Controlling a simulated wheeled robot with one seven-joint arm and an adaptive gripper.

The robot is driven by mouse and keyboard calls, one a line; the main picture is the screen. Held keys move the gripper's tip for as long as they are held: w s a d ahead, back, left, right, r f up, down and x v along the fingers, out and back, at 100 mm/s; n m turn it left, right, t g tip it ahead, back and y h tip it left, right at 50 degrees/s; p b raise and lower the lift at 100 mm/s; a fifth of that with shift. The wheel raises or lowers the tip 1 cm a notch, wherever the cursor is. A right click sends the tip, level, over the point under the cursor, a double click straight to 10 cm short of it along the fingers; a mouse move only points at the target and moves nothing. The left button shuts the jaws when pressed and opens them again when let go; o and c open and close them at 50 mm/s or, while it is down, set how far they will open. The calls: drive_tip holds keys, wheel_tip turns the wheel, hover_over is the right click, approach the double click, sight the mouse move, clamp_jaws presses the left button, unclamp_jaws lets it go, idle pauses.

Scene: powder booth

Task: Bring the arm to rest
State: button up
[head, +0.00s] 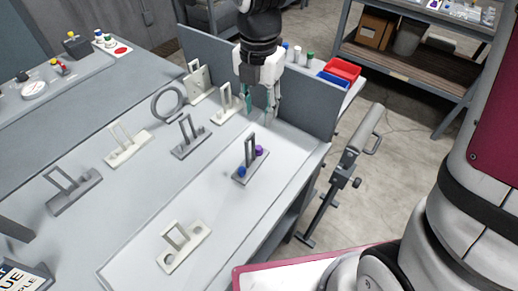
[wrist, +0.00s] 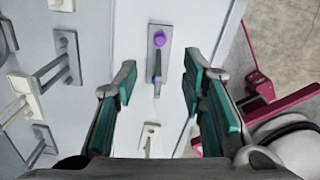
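My gripper (head: 260,112) hangs fingers down near the far right end of the table, above the surface and close to the grey upright panel. Its teal-padded fingers are apart, with nothing between them; it also shows open in the wrist view (wrist: 160,85). Under it in the wrist view is a grey handled bracket (wrist: 165,56) with a purple plug at its far end. In the head view this grey bracket (head: 246,165) stands on the white board, with a blue plug at its near end and a purple one beside its handle. My gripper is apart from it.
Several other handled brackets stand about, including a cream one (head: 184,243) at the front and a grey one (head: 190,138). Red (head: 343,69) and blue bins lie behind the panel. The white board (head: 205,200) has bare areas.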

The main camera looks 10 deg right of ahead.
idle(0.3)
drive_tip(key=s+d+r+m+t, duration=0.2)
drive_tip(key=s+d+r+m, duration=0.4)
drive_tip(key=m, duration=0.8)
drive_tip(key=s+d+r+m+t, duration=0.3)
drive_tip(key=s+d+r+m, duration=0.4)
drive_tip(key=s+m, duration=0.4)
drive_tip(key=shift+m, duration=2)
drive_tip(key=shift+r, duration=0.1)
